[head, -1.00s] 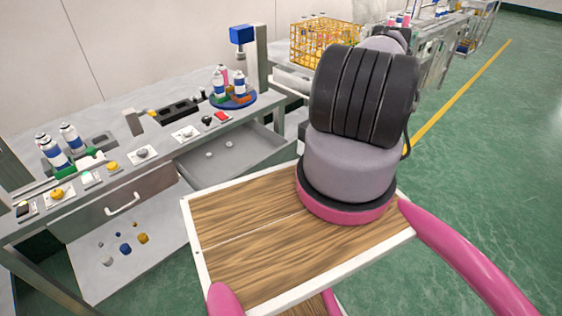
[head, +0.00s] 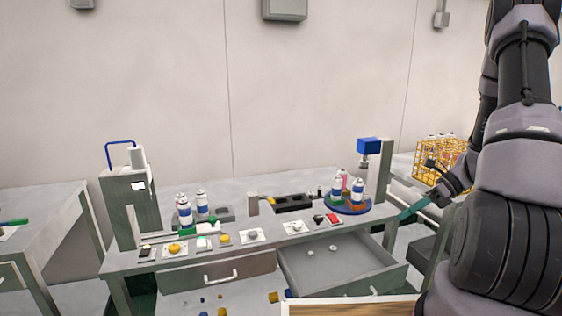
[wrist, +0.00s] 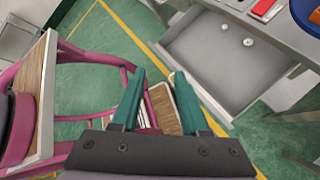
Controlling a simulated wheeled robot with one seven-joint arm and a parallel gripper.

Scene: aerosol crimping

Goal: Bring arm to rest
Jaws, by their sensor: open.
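My gripper shows in the wrist view (wrist: 159,78) as two teal fingers held apart, with nothing between them. Beyond the fingers are green floor and parts of my own base. In the head view my black and grey arm rises along the right edge. The teal finger of my gripper (head: 414,208) reaches the right end of the workbench (head: 330,183), near the open drawer (head: 345,262). I cannot tell whether it touches the bench. The drawer also shows at the upper right of the wrist view (wrist: 222,65).
A blue round turntable (head: 347,208) holds several spray cans near the bench's right end, below a blue-headed press (head: 369,147). More cans (head: 184,212) stand at left by a grey machine (head: 128,205). A yellow wire basket (head: 437,165) sits behind my arm.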

